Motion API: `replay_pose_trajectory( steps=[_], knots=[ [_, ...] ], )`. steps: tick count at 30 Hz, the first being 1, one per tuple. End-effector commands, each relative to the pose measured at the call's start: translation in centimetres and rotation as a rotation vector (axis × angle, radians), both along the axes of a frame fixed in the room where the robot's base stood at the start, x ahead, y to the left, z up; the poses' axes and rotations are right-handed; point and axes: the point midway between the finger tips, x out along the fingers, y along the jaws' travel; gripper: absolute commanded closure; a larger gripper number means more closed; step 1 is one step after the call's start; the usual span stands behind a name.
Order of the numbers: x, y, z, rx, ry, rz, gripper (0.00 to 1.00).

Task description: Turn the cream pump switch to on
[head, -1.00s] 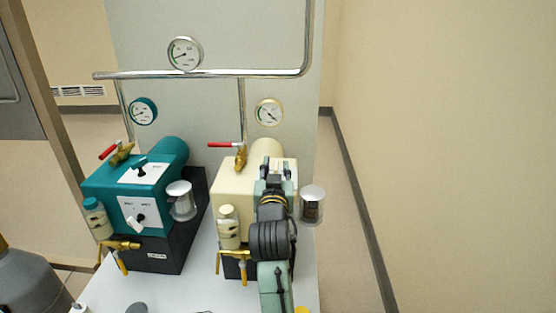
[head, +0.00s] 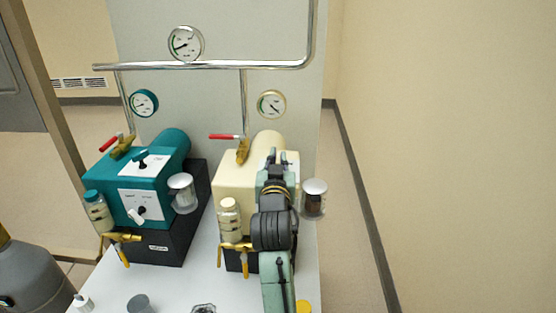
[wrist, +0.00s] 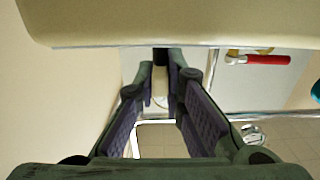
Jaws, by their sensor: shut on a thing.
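The cream pump (head: 232,182) stands on a black base at the right of the bench. A white plate (head: 291,157) shows on its top, partly behind my arm. My gripper (head: 277,170) is over this top face and hides the switch in the head view. In the wrist view, the cream pump housing (wrist: 200,22) fills the top edge. My gripper's fingers (wrist: 166,68) come together there on a small dark piece (wrist: 161,54), which looks like the switch handle. Its on or off position cannot be read.
The teal pump (head: 125,180) with its own black switch stands to the left. A red-handled valve (head: 225,136) and a cream gauge (head: 271,104) are behind the cream pump. A clear jar with a metal lid (head: 314,190) is close on the right, and a cream-capped bottle (head: 229,212) at the front left.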

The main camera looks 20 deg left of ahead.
Motion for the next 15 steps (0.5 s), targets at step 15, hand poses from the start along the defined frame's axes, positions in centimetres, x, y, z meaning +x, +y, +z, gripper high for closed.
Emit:
replay_pose_trajectory(
  steps=[15],
  knots=[
    [-0.03, 0.19, 0.07, -0.001, -0.001, -0.085, 1.0]
  ],
)
